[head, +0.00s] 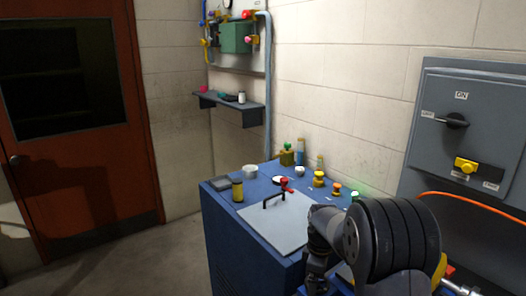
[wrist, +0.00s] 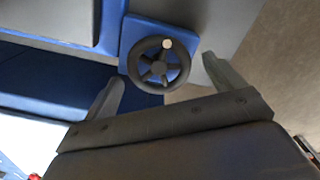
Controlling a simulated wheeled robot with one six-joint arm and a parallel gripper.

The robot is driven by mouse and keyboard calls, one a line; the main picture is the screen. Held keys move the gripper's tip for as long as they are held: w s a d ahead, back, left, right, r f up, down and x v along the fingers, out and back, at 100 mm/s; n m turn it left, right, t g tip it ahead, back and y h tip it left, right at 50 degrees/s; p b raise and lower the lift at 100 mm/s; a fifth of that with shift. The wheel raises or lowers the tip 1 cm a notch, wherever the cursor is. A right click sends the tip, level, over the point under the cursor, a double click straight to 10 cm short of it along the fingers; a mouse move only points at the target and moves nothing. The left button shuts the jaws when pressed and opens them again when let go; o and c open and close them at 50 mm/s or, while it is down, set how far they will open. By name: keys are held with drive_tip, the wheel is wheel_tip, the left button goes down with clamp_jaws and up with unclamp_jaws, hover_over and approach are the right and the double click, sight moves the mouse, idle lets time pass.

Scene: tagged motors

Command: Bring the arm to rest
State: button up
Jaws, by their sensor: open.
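My gripper (wrist: 161,72) shows in the wrist view with its two grey fingers spread wide apart and nothing between them. A black spoked handwheel (wrist: 158,66) on a blue plate appears beyond the fingertips, with clear space around it. In the head view my dark arm (head: 385,240) is folded large at the lower right, in front of the blue cabinet (head: 228,240). I cannot make out the gripper fingers in the head view.
The cabinet top carries a grey plate with a red-tipped handle (head: 284,185), a yellow jar (head: 237,190) and several bottles and knobs. A grey switch panel (head: 470,95) with an orange cable is on the right wall. A shelf (head: 228,107) hangs behind. Floor is free by the red door (head: 75,180).

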drive_tip(key=m, duration=0.5)
drive_tip(key=shift+w, duration=0.1)
idle(0.3)
